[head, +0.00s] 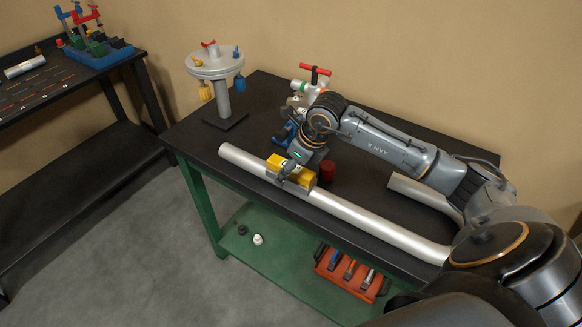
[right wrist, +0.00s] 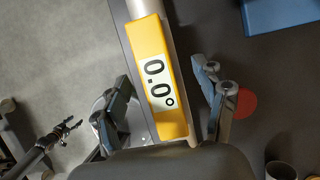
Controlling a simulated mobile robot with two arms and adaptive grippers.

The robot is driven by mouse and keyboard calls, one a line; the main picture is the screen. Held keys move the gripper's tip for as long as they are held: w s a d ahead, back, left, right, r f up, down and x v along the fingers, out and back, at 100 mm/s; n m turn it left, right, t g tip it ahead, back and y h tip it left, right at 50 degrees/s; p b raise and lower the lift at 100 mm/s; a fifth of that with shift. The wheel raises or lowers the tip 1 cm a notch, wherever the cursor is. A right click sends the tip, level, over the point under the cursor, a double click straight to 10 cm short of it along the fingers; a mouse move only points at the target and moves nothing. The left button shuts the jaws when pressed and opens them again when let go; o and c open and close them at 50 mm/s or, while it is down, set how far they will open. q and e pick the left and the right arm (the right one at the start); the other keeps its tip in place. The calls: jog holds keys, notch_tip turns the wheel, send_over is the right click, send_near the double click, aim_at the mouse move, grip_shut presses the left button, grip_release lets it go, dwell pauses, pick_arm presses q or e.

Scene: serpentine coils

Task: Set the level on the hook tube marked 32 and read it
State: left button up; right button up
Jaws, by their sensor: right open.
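The silver hook tube (head: 360,213) lies along the front of the dark table, its bend on the right partly hidden behind my arm. No marking 32 is legible on it. The yellow level (head: 278,163) sits lengthwise on the tube's long straight leg, near its left end. In the right wrist view, the level (right wrist: 150,45) has a white display reading 0.0°. My right gripper (head: 291,174) is just over the level's right part. In the right wrist view its open fingers (right wrist: 162,82) stand on either side of the level, apart from it. My left gripper is not in view.
Behind the tube are a red round piece (head: 328,170), a red-handled vise (head: 312,84) and a grey round stand (head: 214,66) with hanging padlocks. A red tool crate (head: 350,275) sits on the green lower shelf (head: 290,272). Another dark bench stands left.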

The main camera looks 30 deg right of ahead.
jog(key=shift+r, duration=0.1)
jog(key=v, duration=1.2)
